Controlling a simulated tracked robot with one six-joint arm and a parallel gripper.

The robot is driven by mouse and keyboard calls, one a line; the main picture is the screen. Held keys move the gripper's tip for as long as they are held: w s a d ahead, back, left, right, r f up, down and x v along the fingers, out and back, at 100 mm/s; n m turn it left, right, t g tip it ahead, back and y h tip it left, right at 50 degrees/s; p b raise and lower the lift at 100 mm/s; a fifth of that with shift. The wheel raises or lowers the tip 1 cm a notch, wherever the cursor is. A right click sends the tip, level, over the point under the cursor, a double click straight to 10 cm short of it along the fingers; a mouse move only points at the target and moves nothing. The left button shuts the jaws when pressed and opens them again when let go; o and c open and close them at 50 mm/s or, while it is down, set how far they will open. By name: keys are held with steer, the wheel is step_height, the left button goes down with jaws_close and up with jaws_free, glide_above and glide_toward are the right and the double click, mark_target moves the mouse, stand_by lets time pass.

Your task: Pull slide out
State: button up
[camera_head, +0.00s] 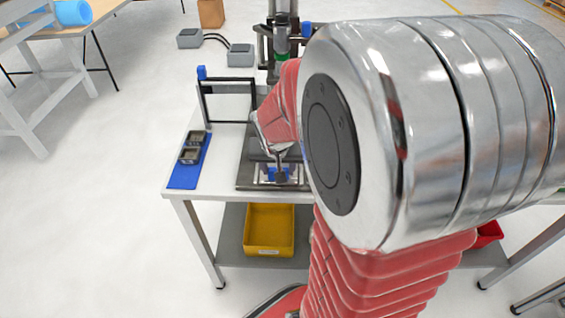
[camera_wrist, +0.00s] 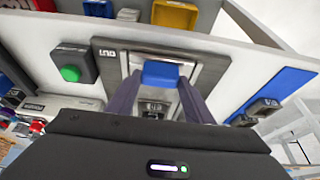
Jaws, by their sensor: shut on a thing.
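The slide (camera_head: 297,174) is a pale metal plate with a blue block (camera_head: 271,173) on it, at the front of a dark fixture on the table. In the wrist view the blue block (camera_wrist: 160,73) sits between the two dark fingers of my gripper (camera_wrist: 158,82). My gripper is shut on this block, with a finger on each side. A grey plate marked "OUT" (camera_wrist: 108,54) lies beside the slide. In the head view my gripper (camera_head: 281,168) is small and partly hides the block. My arm hides the fixture's right side.
The white table (camera_head: 220,150) carries a blue mat (camera_head: 183,176) with two dark blocks at left. A black frame (camera_head: 228,84) stands behind. A yellow bin (camera_head: 269,230) sits on the lower shelf. A green button (camera_wrist: 70,73) is near the slide.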

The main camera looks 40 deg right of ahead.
steer(key=shift+s+a+f, duration=0.1)
steer(key=shift+s+a, duration=0.25)
steer(key=shift+s, duration=0.1)
steer(key=o, duration=1.5)
steer(key=shift+v, duration=0.9)
steer(key=v, duration=1.2)
